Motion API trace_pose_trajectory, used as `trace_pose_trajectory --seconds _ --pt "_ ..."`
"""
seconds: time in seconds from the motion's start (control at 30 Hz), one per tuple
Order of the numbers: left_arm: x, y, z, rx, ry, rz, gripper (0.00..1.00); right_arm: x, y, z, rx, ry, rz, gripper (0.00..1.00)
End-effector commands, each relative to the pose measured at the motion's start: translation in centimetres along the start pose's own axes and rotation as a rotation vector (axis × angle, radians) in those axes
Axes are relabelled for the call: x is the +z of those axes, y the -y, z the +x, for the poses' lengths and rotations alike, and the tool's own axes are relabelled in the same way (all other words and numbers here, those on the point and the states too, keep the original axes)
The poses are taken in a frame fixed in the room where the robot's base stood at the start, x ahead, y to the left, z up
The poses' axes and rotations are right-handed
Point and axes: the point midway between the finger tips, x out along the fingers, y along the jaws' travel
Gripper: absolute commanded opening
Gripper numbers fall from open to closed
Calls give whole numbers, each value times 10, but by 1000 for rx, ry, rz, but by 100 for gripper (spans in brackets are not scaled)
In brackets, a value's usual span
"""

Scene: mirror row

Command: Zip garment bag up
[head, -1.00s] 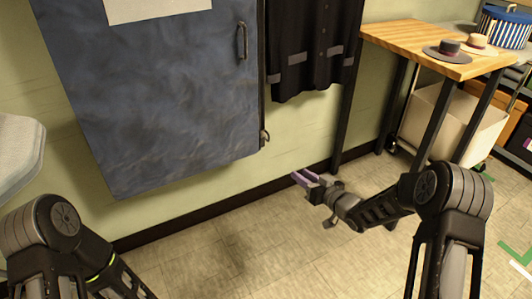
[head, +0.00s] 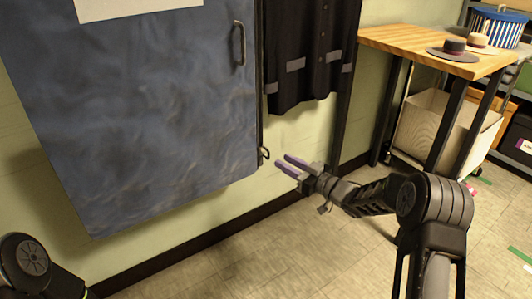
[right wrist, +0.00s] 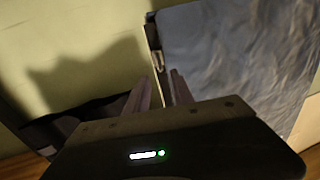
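The blue garment bag (head: 150,110) hangs against the wall at left centre, with a dark edge down its right side. A small metal zipper pull (head: 264,153) hangs at the lower end of that edge; it also shows in the right wrist view (right wrist: 158,61). My right gripper (head: 282,164) is open and empty, its purple fingers pointing at the pull from the right, apparently just short of it. In the right wrist view the pull appears just beyond the gap between the fingertips (right wrist: 160,80). My left gripper is out of view; only part of that arm shows.
A handle (head: 240,42) is on the bag's upper right. A dark garment (head: 305,60) hangs right of the bag. A wooden-topped table (head: 410,42) with hats (head: 453,50) stands at right, a bin (head: 440,125) beneath it. The floor in front is clear.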

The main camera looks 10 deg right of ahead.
Motion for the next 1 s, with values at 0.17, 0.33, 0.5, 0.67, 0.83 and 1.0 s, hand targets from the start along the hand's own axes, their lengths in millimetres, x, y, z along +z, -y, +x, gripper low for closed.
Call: trace_pose_trajectory --seconds 0.17,0.33,0.5,0.67,0.83,1.0 --pt "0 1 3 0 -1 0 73 1 1 6 -1 -1 0 29" --pt "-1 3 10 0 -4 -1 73 3 1 25 -3 -1 -2 29" --pt "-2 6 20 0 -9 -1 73 3 2 53 -3 -1 -1 29" --pt "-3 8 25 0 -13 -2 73 2 1 72 -2 0 0 29" --pt "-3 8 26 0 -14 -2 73 0 1 79 0 0 0 29" --pt "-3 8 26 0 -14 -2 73 0 0 78 0 0 1 29"
